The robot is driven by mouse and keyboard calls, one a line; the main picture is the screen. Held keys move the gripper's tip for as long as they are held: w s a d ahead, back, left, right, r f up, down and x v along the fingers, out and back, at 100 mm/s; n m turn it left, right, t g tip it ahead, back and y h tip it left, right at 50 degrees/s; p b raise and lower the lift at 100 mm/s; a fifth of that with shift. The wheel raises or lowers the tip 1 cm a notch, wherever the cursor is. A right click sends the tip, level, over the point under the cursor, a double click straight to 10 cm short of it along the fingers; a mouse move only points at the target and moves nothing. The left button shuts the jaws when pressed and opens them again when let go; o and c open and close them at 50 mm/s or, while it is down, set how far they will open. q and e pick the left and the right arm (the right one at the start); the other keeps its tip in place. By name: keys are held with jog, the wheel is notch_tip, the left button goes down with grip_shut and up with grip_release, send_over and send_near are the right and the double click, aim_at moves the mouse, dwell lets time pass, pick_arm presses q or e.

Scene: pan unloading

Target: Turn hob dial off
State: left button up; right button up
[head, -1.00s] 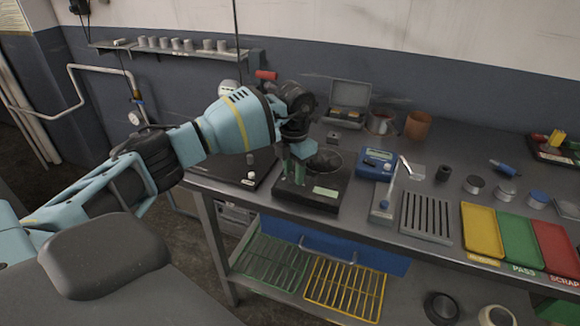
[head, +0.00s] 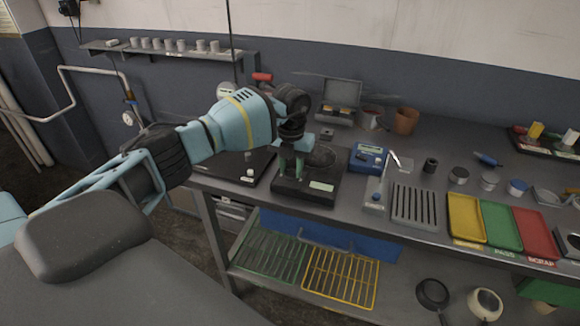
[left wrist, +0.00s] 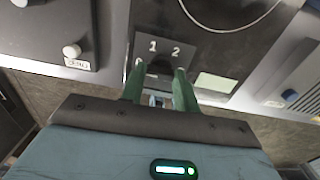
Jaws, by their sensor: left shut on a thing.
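The hob (head: 328,199) is a dark flat unit with a round plate, at the front edge of the bench in the head view. My left gripper (head: 290,170) reaches down onto the front left part of the hob. In the left wrist view its green fingers (left wrist: 158,92) are shut on the hob dial (left wrist: 159,68), a dark shape largely hidden between them. A dark panel (left wrist: 192,41) marked 1 and 2 shows just beyond the fingers. The dial's pointer is hidden, so I cannot tell its setting. My right gripper is out of view.
A black unit with a white knob (head: 249,179) stands left of the hob. A blue meter (head: 368,158) and a slotted grey tray (head: 414,207) stand to its right. Yellow, green and red trays (head: 501,227) lie farther right. Wire racks (head: 340,279) are on the shelf below.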

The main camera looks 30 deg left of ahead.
aim_at(291, 171)
pick_arm(q)
jog(key=o, duration=1)
jog(key=shift+r, duration=3.95)
jog(key=shift+f, duration=0.1)
